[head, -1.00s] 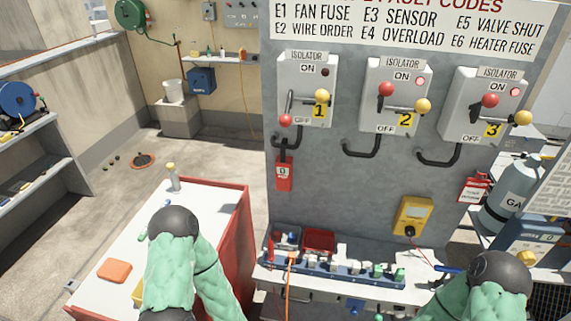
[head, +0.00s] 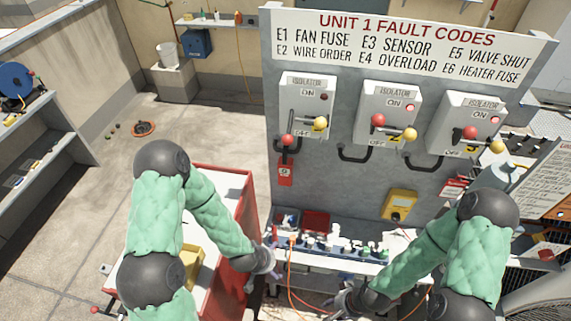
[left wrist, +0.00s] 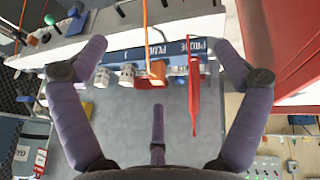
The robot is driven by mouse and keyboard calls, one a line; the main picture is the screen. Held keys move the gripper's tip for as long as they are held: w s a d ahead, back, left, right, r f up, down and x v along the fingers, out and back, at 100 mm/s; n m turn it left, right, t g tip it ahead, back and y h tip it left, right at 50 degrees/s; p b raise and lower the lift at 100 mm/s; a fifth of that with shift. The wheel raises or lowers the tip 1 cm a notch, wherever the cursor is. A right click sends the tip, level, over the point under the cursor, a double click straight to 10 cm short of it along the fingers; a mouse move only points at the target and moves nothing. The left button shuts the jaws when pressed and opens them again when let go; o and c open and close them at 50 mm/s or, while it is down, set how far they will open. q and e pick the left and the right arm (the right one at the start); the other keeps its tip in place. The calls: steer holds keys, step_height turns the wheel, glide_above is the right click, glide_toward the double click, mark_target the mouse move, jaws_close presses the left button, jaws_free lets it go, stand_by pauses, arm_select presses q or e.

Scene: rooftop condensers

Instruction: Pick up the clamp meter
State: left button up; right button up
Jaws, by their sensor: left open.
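I cannot pick out the clamp meter for certain. A yellow instrument with a dark dial (head: 398,204) is on the grey panel's lower right. A yellow item (head: 190,266) lies on the red cart, partly behind my left arm. My left gripper (head: 274,262) is at the left end of the ledge below the panel. In the left wrist view it is open, with its purple fingers (left wrist: 160,52) spread and nothing gripped. Between them show a long red tool (left wrist: 194,95) and an orange item (left wrist: 155,70) at the labelled blue rack. My right gripper (head: 338,302) is low before the ledge, fingers unclear.
The blue rack (head: 345,250) holds several small items, with a red bin (head: 316,222) behind. Isolator boxes with protruding handles (head: 388,112) are above. Orange cable (head: 290,280) hangs near my left gripper. The red cart (head: 243,210) stands left; open floor lies beyond it.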

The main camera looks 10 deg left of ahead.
arm_select(q)
steer(key=w+r+m+t+y, duration=0.1)
steer(key=w+r+t, duration=0.3)
steer(key=w+r, duration=0.4)
steer(key=m+t+y, duration=0.1)
steer(key=t, duration=0.4)
glide_toward(287, 177)
steer(key=w, duration=0.2)
steer(key=shift+f+x, duration=0.15)
steer(key=shift+x, duration=2.45)
steer(key=shift+f+x, duration=0.15)
steer(key=shift+x, duration=2.45)
steer(key=shift+s+d, duration=0.1)
steer(key=shift+s, duration=0.05)
steer(key=c, duration=1.4)
